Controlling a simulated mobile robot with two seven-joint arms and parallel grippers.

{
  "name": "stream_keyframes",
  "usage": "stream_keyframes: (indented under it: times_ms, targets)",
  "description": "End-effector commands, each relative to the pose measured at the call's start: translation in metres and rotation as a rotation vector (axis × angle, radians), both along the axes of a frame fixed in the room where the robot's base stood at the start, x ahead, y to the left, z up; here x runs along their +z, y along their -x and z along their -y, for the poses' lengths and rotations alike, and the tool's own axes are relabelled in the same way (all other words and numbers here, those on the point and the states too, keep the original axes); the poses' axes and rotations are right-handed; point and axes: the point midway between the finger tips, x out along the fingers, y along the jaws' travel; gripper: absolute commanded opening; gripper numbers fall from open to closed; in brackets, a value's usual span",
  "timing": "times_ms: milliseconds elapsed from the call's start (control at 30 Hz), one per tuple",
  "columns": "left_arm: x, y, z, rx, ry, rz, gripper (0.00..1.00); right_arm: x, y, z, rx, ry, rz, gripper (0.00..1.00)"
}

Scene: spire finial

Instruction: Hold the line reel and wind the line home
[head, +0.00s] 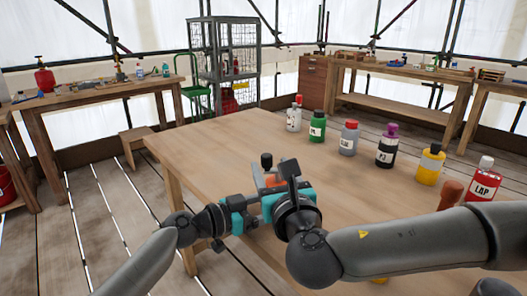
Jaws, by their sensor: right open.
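A small orange-red body with a dark knob on top, likely the line reel (271,181), shows just above the table (215,150), between my two grippers. Most of it is hidden behind them, and no line can be made out. My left gripper (256,206), with teal parts, is close against its left side. Its fingers are hidden, so its hold cannot be told. My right gripper (290,178), black and teal, is open at the reel's right side. Whether it touches the reel cannot be told.
A row of bottles lines the table's right side, among them a green one (317,127), a purple-capped one (387,148), a yellow one (430,166) and a red one (484,184). An orange-brown top (451,194) shows behind my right arm. The table's middle and left are clear.

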Motion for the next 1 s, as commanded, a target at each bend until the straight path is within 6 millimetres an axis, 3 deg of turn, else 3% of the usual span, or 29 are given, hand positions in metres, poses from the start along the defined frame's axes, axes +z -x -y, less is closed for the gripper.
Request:
stream_keyframes:
  times_ms: [500, 1000]
  targets:
    - [-0.001, 0.000, 0.000, 0.000, -0.001, -0.001, 0.40, 0.000, -0.063, -0.018, -0.002, 0.002, 0.002, 0.60]
    - [0.000, 0.000, 0.000, 0.000, -0.001, -0.001, 0.40, 0.001, -0.074, -0.021, 0.000, 0.000, 0.001, 0.60]
